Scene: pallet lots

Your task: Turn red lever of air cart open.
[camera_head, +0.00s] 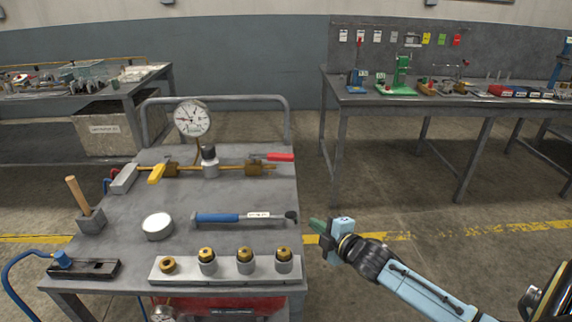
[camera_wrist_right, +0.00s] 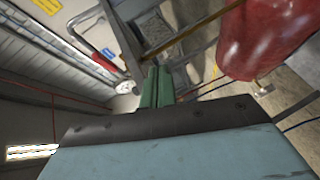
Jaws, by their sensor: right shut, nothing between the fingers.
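The red lever (camera_head: 281,157) sits on a brass valve (camera_head: 259,168) at the right end of the brass pipe, at the back right of the air cart's grey top (camera_head: 180,260). The lever points right, roughly along the pipe. My right gripper (camera_head: 318,226) is shut and empty, just off the cart's right edge, in front of the lever and apart from it. Its green fingers (camera_wrist_right: 157,87) are together in the right wrist view, where a red bar (camera_wrist_right: 87,35) also shows; I cannot tell whether it is the lever. My left gripper is not in view.
A pressure gauge (camera_head: 192,119) and a yellow lever (camera_head: 156,173) stand along the pipe. A blue-handled torque wrench (camera_head: 235,218) lies mid-cart, near my right gripper. A rack (camera_head: 225,271) of brass fittings is at the front. Right of the cart is open floor, with a workbench (camera_head: 430,101) behind.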

